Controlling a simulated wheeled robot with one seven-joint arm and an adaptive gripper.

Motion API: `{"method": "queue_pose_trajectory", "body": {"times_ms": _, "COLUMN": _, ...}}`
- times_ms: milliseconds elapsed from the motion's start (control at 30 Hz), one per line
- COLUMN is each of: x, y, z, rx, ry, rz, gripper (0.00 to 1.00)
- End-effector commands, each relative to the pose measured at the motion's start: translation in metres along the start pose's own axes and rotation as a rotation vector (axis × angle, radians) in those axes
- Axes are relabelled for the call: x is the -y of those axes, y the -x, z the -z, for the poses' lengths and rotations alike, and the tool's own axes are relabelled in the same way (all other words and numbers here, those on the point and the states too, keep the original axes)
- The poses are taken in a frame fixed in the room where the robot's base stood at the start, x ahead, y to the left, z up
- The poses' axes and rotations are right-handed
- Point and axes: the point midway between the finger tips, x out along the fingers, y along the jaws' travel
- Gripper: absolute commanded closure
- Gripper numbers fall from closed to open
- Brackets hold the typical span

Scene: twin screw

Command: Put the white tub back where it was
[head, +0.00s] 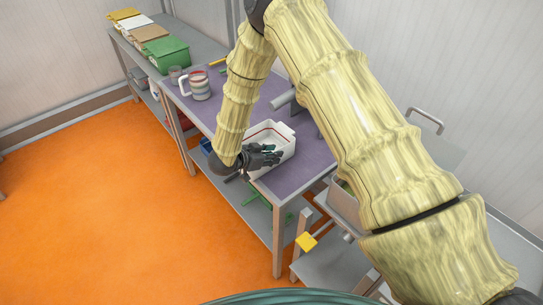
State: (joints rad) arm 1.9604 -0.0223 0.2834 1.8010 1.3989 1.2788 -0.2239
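The white tub (286,136) with a red line along its inner wall is at the front edge of the purple-topped table (309,149). My gripper (272,154) reaches across the tub's near left side, its dark fingers overlapping the tub wall in the picture. The fingers and wrist hide part of that wall. I cannot tell whether the fingers are closed on the tub or only beside it, or whether its base rests fully on the table.
A striped mug (201,86) and a small grey cup (175,74) stand at the table's far left end. A green bin (166,54) and other coloured bins line the back shelf. A yellow block (306,241) is near the lower right. Orange floor lies open on the left.

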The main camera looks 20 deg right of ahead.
Motion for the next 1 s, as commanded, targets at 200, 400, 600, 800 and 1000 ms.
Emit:
{"method": "queue_pose_trajectory", "body": {"times_ms": 200, "x": 0.000, "y": 0.034, "z": -0.003, "rx": -0.001, "ry": 0.001, "rz": 0.003, "gripper": 0.73}}
{"method": "queue_pose_trajectory", "body": {"times_ms": 400, "x": 0.000, "y": 0.071, "z": -0.003, "rx": 0.000, "ry": 0.000, "rz": 0.002, "gripper": 0.73}}
{"method": "queue_pose_trajectory", "body": {"times_ms": 600, "x": 0.000, "y": 0.099, "z": -0.003, "rx": -0.001, "ry": 0.001, "rz": 0.002, "gripper": 0.73}}
{"method": "queue_pose_trajectory", "body": {"times_ms": 800, "x": 0.000, "y": 0.113, "z": -0.002, "rx": 0.000, "ry": 0.001, "rz": 0.001, "gripper": 0.73}}
{"method": "queue_pose_trajectory", "body": {"times_ms": 1000, "x": -0.001, "y": 0.114, "z": -0.001, "rx": 0.000, "ry": 0.002, "rz": 0.000, "gripper": 0.73}}
